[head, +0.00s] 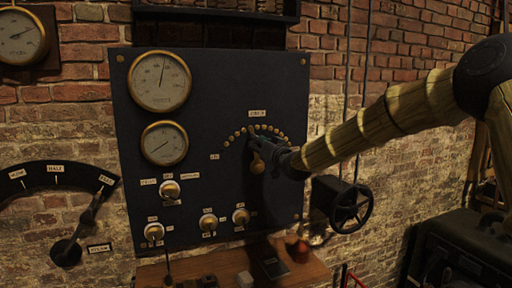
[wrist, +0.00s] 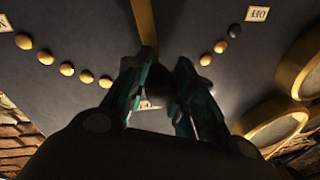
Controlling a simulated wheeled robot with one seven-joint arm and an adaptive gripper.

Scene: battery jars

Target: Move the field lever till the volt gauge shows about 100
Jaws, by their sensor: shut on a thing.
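The dark panel (head: 220,105) carries an arc of brass studs, with the field lever (head: 258,165) below it. My gripper (head: 258,143) is at the lever's upper end, near the top of the arc. In the wrist view the lever's brass arm (wrist: 144,22) runs down to my gripper (wrist: 162,88), whose fingers are shut on the lever's dark grip. The fingers hide part of the grip. The large upper gauge (head: 160,81) has its needle slightly right of straight up. The smaller lower gauge (head: 164,143) has its needle toward the lower left. Their scale figures are too small to read.
Several brass-and-white knobs (head: 208,222) sit low on the panel. A wooden shelf (head: 305,272) with small items is below. A black handwheel (head: 350,208) is to the right, and a steam lever (head: 85,222) is to the left. An OFF label (wrist: 258,14) shows in the wrist view.

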